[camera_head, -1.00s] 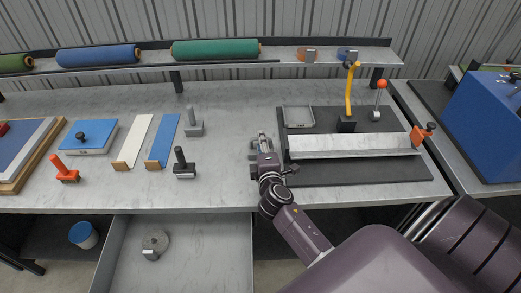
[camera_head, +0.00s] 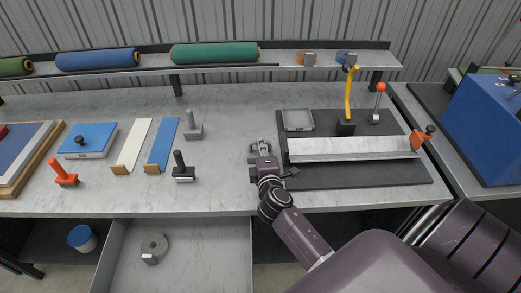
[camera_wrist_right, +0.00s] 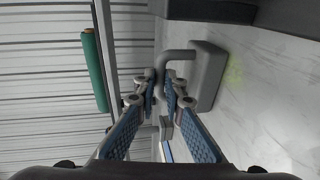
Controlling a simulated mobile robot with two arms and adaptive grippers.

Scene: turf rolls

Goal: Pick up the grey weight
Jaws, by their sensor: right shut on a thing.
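The grey weight is a block with a bent bar handle. In the wrist view the grey weight (camera_wrist_right: 208,76) lies against the pale bench surface, and its handle passes between my fingertips. In the head view the grey weight (camera_head: 253,148) is small and partly hidden by my right gripper (camera_head: 262,146). My right gripper, also in the wrist view (camera_wrist_right: 160,88), is shut on the handle. I cannot tell whether the block is clear of the bench. My left gripper is not in view.
A black mat (camera_head: 360,178) with a long metal bar (camera_head: 350,148) and a grey tray (camera_head: 298,120) lies just right of the gripper. A grey stamp-like tool (camera_head: 193,130) and a black-handled one (camera_head: 183,172) stand to the left. An open drawer (camera_head: 205,255) is below the bench front.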

